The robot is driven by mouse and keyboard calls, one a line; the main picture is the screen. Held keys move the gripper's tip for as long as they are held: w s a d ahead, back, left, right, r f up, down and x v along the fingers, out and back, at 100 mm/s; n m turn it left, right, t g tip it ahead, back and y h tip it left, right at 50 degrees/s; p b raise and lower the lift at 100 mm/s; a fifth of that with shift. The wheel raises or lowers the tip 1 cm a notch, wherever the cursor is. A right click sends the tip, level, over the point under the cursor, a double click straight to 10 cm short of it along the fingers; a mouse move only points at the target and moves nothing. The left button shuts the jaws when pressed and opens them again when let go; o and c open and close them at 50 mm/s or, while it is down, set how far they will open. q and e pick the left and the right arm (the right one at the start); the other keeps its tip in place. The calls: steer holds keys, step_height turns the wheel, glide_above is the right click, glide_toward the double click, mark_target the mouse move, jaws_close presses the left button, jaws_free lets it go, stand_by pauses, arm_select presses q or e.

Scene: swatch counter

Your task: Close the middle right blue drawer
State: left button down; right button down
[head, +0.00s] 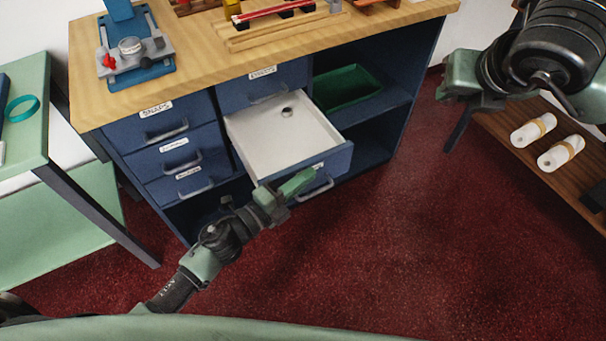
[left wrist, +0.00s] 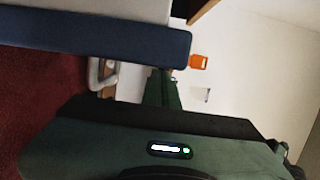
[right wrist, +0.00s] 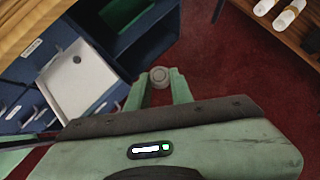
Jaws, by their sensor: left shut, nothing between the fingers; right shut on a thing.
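The middle right blue drawer (head: 340,160) is pulled out of the cabinet, showing its white inside with a small dark round item (head: 287,112) in it. My left gripper (head: 303,183) is shut and empty at the drawer's front, by its handle (head: 318,188); I cannot tell whether it touches. In the left wrist view the drawer front (left wrist: 100,42) lies close to the shut green fingers (left wrist: 160,88). My right gripper (right wrist: 158,88) is shut on a grey round object (right wrist: 158,76), well away from the drawer; this object is hard to make out in the head view.
The blue cabinet has labelled shut drawers (head: 165,125) at left and an open shelf with a green tray (head: 346,86) at right. A green table (head: 30,150) stands left. A low wooden shelf (head: 510,165) with white rolls (head: 533,130) stands right. Red floor is clear in front.

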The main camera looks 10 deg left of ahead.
mark_target(268, 133)
arm_select(q)
steer(key=shift+w+a, duration=0.2)
steer(key=shift+w, duration=0.05)
steer(key=w+a+b, duration=0.1)
steer(key=w+a, duration=0.3)
steer(key=w, duration=0.1)
steer(key=w+a+b, duration=0.2)
steer(key=w+a, duration=0.1)
steer(key=w, duration=0.2)
steer(key=w+a+b, duration=0.2)
steer(key=w+a, duration=0.2)
steer(key=w, duration=0.2)
steer(key=shift+a, duration=0.35)
